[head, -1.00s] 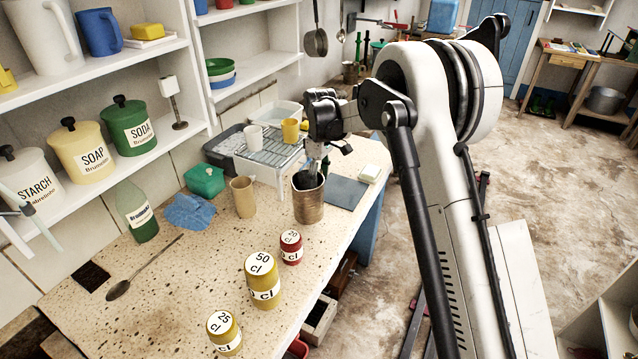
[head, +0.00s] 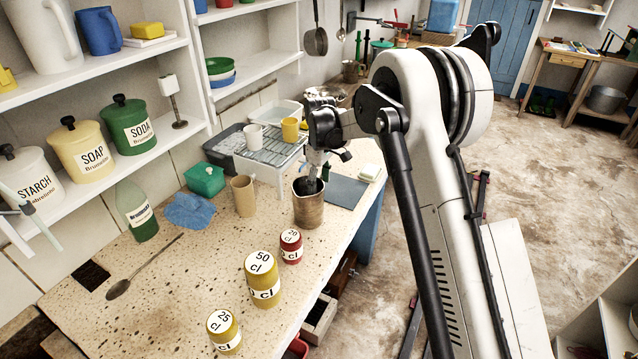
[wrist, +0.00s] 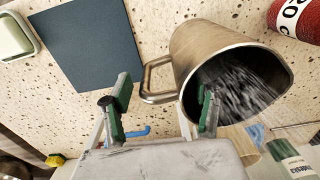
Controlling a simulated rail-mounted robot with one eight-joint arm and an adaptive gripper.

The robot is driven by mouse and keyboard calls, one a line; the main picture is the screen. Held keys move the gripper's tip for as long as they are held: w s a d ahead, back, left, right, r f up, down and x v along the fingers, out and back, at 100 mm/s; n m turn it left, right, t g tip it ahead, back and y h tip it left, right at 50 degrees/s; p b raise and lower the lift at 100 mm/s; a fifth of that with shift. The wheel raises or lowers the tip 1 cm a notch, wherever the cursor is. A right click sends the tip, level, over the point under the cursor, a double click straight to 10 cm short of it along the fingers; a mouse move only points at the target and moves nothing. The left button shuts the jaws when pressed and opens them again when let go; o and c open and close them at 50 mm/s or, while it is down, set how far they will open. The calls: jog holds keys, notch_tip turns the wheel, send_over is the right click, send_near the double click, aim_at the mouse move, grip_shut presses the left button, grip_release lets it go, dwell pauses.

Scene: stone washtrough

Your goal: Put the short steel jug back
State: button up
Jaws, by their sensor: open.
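The steel jug (head: 308,208), brownish in the head view, stands upright on the speckled worktop (head: 190,285). In the wrist view, the jug (wrist: 188,45) shows its open mouth, a dark streaky inside and a loop handle (wrist: 150,78). My gripper (head: 311,180) points down over the jug's rim in the head view. In the wrist view, my gripper (wrist: 164,96) is open, with the handle between its fingertips. One green-padded finger overlaps the jug's mouth; the other is outside the handle. I cannot tell whether either finger touches the jug.
A dark flat mat (head: 346,191) and a white soap dish (head: 370,173) lie right of the jug. A wire rack (head: 268,150) with cups stands behind. A beige cup (head: 243,196) is at left; red (head: 291,247) and yellow (head: 262,280) weights stand in front.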

notch_tip(320, 180, up, 12)
jog(key=r, duration=0.1)
jog(key=s+d+r+m+t, duration=0.2)
jog(key=s+d+r+m, duration=0.1)
jog(key=s+d+r, duration=0.45)
jog(key=s+d+r+m+t, duration=0.1)
jog(key=s+d+r+m, duration=0.15)
jog(key=s, duration=0.55)
jog(key=s+d+r+m+t, duration=0.1)
jog(key=s+d+r, duration=0.15)
jog(key=s, duration=0.55)
jog(key=s+d+r+m+t, duration=0.1)
jog(key=s+d+m, duration=0.15)
jog(key=s, duration=0.45)
jog(key=s+d+f+m+t, duration=0.1)
jog(key=s+f, duration=0.2)
jog(key=s, duration=0.3)
jog(key=s+d+f+m+t, duration=0.1)
jog(key=s+d+f, duration=0.1)
jog(key=s, duration=0.4)
jog(key=shift+s+f+m+t, duration=0.3)
jog(key=shift+s+f+m, duration=0.1)
jog(key=shift+f, duration=0.1)
